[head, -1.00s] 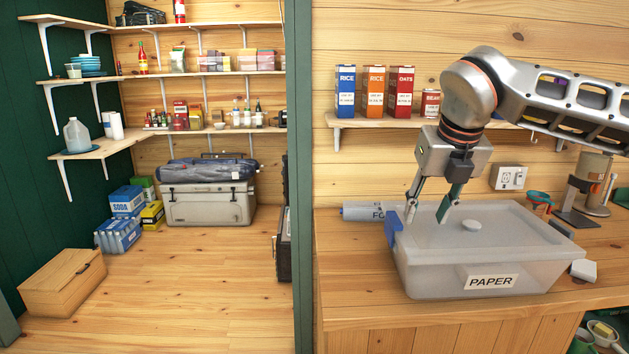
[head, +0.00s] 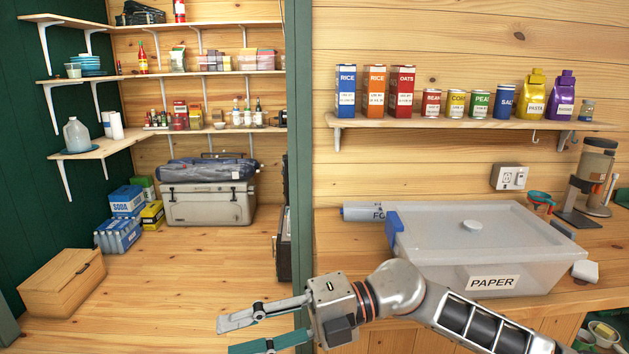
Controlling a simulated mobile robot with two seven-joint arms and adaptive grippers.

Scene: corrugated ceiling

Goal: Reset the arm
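My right arm comes in from the lower right, and its gripper (head: 228,338) points left at the bottom of the head view. Its two fingers are apart with nothing between them, so it is open and empty. The gripper shows in front of the wooden floor, left of and lower in the picture than the counter. A clear bin labelled PAPER (head: 430,272) stands on the counter with its lid on. My forearm covers part of the counter's front edge below the bin. My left gripper is not in view.
The wooden counter (head: 340,290) also carries a foil roll (head: 362,211) and a coffee maker (head: 585,190). A wall shelf (head: 470,124) above holds several food containers. A green post (head: 300,120) stands left of the counter. A wooden box (head: 62,283) sits on the floor.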

